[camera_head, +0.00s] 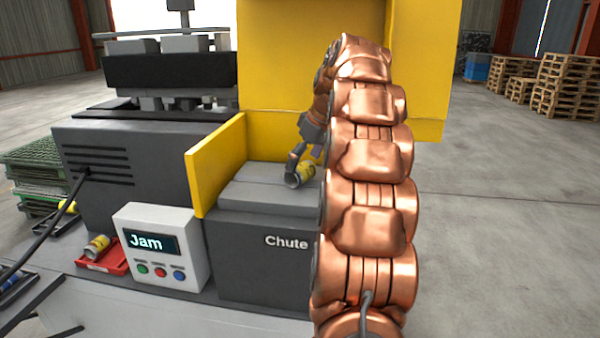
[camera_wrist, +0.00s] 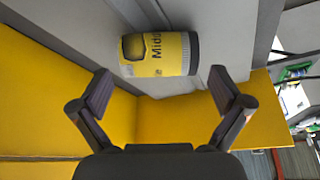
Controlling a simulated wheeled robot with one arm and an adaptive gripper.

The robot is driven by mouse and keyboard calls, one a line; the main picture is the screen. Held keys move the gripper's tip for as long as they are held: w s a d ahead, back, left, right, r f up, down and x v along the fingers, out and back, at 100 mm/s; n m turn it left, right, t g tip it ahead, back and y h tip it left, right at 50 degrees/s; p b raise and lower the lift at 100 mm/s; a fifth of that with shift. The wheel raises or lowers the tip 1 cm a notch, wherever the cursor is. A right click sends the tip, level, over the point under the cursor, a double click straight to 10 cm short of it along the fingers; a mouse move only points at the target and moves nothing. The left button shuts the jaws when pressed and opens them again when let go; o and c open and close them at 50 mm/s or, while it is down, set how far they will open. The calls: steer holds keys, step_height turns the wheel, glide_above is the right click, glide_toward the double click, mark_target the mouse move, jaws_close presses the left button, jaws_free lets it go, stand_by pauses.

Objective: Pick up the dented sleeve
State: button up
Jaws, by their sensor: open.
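A yellow and grey cylindrical sleeve (camera_head: 300,175) lies on its side on top of the grey chute block (camera_head: 262,262). In the wrist view the sleeve (camera_wrist: 165,54) shows a yellow label with partly readable lettering, a dark patch at its left and a grey right end. I cannot tell whether the dark patch is a dent. My gripper (camera_wrist: 163,92) is open and empty, its fingertips spread wider than the sleeve, which appears just beyond them. In the head view my gripper (camera_head: 305,155) is right at the sleeve, partly hidden by my copper arm.
A similar sleeve (camera_head: 97,246) lies in a red tray (camera_head: 88,267) at left. A white box with a "Jam" display (camera_head: 157,246) stands left of the chute. A yellow side panel (camera_head: 217,165) and a tall yellow wall (camera_head: 283,75) border the chute top.

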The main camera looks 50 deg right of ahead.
mark_target(302, 166)
steer(key=shift+p+x, duration=0.5)
steer(key=shift+x, duration=1.1)
steer(key=shift+c, duration=0.4)
steer(key=c, duration=1.2)
steer(key=shift+r, duration=0.15)
